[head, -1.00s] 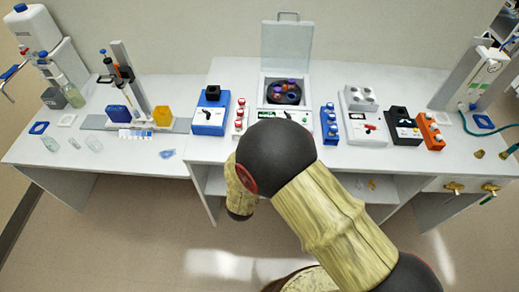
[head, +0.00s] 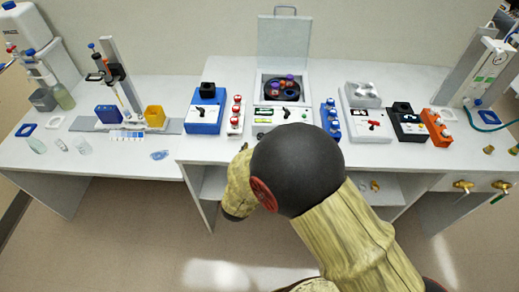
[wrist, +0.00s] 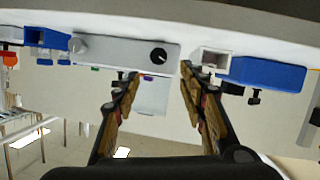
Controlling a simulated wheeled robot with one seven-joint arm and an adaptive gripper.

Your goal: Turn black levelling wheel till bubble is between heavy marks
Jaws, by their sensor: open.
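A white centrifuge (head: 257,90) with its lid up stands on the middle bench. Its front panel carries a green level strip (head: 265,112), too small here to read the bubble or marks. A round black knob (wrist: 158,56) on a grey panel (wrist: 120,50) shows in the wrist view, perhaps the levelling wheel; I cannot tell for sure. My gripper (wrist: 160,88) is open and empty, its two fingers apart below the panel in that view, with the knob above the gap. In the head view my arm hides most of the gripper and the centrifuge's front edge.
A blue device (head: 205,112) and a white rack with red-capped vials (head: 235,115) stand left of the centrifuge. A blue rack (head: 331,118) and a white device with a red lever (head: 367,125) stand right. An open shelf lies under the bench; the floor in front is clear.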

